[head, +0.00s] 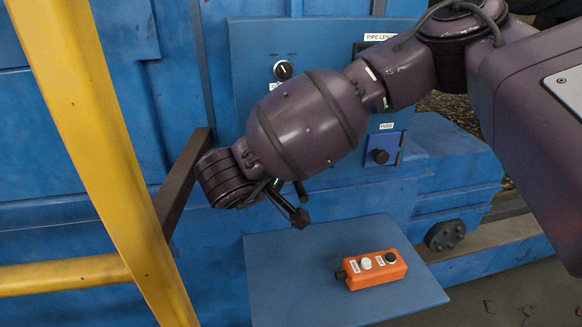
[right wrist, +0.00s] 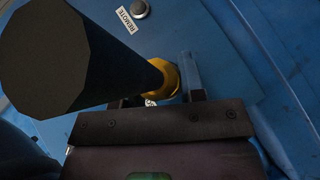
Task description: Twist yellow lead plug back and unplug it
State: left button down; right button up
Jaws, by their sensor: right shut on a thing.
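The yellow plug (right wrist: 167,78) shows in the right wrist view as a yellow ring between my right gripper's fingers. A thick black many-sided cylinder (right wrist: 75,58) runs from it toward the camera and hides part of the left finger. My right gripper (right wrist: 160,90) is shut on the yellow plug. The plug appears to be against the blue panel, but the contact is hidden. In the head view my right arm reaches across to the left and its wrist covers the plug and fingers. My left gripper is in neither view.
A REMOTE label (right wrist: 126,19) sits on the blue panel beside a grey knob (right wrist: 139,8). An orange button box (head: 376,269) lies on a blue shelf (head: 285,295). A yellow rail (head: 95,130) stands at the left. A dial (head: 283,70) is behind my arm.

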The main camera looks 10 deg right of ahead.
aim_at(301, 191)
jog(key=shift+s, duration=0.2)
jog(key=shift+s+p, duration=0.95)
jog(key=shift+s, duration=0.7)
jog(key=shift+s+p, duration=0.5)
jog(key=shift+p, duration=0.05)
jog(key=shift+s, duration=0.25)
jog(key=shift+f, duration=0.1)
